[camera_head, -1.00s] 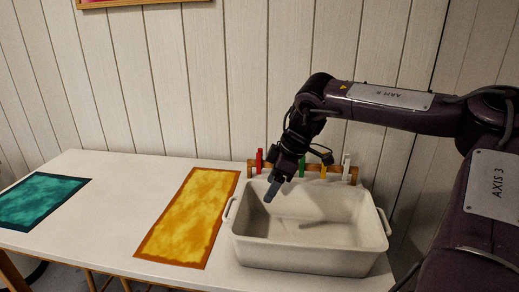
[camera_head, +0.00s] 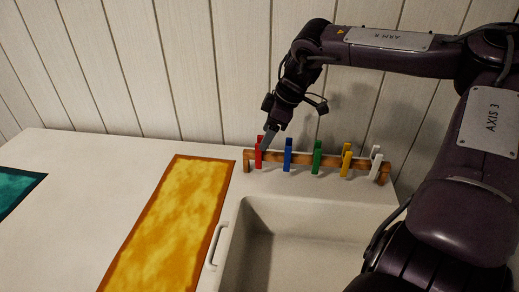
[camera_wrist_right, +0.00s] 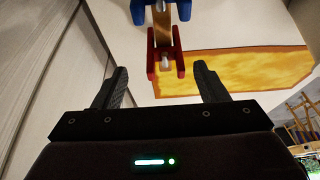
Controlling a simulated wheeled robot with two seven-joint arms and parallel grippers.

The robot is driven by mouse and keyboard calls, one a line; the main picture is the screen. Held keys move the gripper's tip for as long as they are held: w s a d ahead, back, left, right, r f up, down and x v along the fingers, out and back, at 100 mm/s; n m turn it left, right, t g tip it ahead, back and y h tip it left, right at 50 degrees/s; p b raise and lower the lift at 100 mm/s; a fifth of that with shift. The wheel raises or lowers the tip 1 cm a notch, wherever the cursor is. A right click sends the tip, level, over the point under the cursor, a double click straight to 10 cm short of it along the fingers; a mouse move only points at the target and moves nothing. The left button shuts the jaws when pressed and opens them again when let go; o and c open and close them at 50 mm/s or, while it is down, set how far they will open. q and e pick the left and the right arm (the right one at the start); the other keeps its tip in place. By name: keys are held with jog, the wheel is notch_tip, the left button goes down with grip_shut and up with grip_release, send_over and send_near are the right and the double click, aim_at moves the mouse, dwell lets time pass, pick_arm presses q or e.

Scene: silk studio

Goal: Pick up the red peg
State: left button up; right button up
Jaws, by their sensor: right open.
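The red peg (camera_head: 258,154) is clipped upright on the left end of a wooden rail (camera_head: 330,160) at the back of the table. In the right wrist view the red peg (camera_wrist_right: 152,66) lies ahead of the open fingers, roughly midway between them, and looks apart from them. My right gripper (camera_head: 267,142) is at the red peg in the head view and partly covers it. In the right wrist view my right gripper (camera_wrist_right: 161,84) is open with nothing between its fingers. My left gripper is not in view.
Blue (camera_head: 288,155), green (camera_head: 317,157), yellow (camera_head: 346,160) and white (camera_head: 375,163) pegs stand along the same rail. A pale basin (camera_head: 239,243) sits in front. A yellow cloth (camera_head: 170,225) and a teal cloth (camera_head: 15,186) lie to the left.

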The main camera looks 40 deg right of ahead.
aim_at(259, 152)
jog(key=x, duration=0.4)
jog(key=shift+s+a, duration=0.2)
jog(key=shift+a, duration=0.1)
jog(key=shift+w+a+f, duration=0.1)
jog(key=shift+w+f, duration=0.15)
jog(key=shift+f, duration=0.25)
jog(key=shift+c, duration=0.3)
jog(key=c, duration=1)
